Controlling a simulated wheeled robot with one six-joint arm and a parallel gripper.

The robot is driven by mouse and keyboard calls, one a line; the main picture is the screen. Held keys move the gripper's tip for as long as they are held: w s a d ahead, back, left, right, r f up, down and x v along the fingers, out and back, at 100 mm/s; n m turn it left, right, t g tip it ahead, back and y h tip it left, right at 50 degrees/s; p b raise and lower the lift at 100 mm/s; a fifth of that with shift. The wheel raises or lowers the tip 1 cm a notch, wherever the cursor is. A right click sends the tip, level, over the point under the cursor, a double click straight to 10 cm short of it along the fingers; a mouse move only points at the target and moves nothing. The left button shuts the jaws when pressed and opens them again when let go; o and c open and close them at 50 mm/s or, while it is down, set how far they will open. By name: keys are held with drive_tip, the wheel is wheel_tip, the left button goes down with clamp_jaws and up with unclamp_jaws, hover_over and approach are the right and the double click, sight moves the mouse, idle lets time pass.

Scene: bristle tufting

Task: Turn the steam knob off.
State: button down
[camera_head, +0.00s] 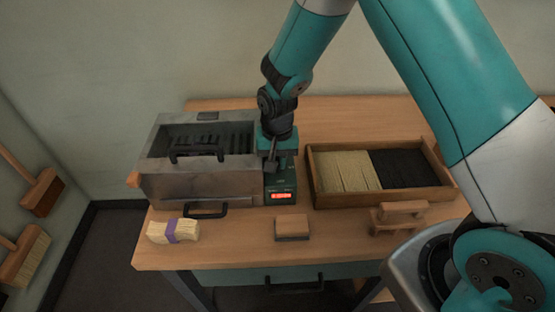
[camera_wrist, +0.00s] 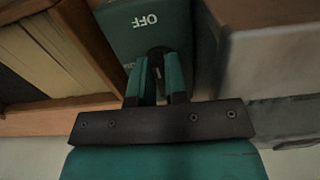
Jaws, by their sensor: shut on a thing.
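The steam knob (camera_wrist: 158,54) is a small dark knob on the green control box (camera_head: 281,186), right beside the metal steam box. In the wrist view the white OFF marking (camera_wrist: 145,20) reads upside down, just beyond the knob. My gripper (camera_wrist: 160,62) points at the box with its two fingers closed on the knob. In the head view my gripper (camera_head: 271,160) is over the rear part of the control box and hides the knob. The knob's pointing direction cannot be made out. A red display (camera_head: 281,196) glows on the box front.
The metal steam box (camera_head: 190,183) with black handles is directly left of the control box. A wooden tray (camera_head: 340,200) of light and dark bristles stands close on the right. A bristle bundle (camera_head: 172,231), a wooden block (camera_head: 292,228) and a wooden stand (camera_head: 398,216) are along the table's front.

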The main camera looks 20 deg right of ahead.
drive_tip(key=shift+r, duration=0.1)
drive_tip(key=c, duration=1.1)
unclamp_jaws()
drive_tip(key=shift+c, duration=0.2)
drive_tip(key=shift+r, duration=0.1)
wheel_tip(320, 180, up, 17)
drive_tip(key=b, duration=0.1)
drive_tip(key=shift+b, duration=0.3)
drive_tip(key=shift+r, duration=0.1)
drive_tip(key=s+a+r+n+y, duration=0.2)
drive_tip(key=s+n, duration=0.3)
drive_tip(key=s, duration=0.7)
drive_tip(key=s+a+r+n+y, duration=0.2)
drive_tip(key=s+r+n, duration=0.2)
drive_tip(key=s, duration=0.8)
drive_tip(key=shift+s+n, duration=0.15)
drive_tip(key=shift+n, duration=0.85)
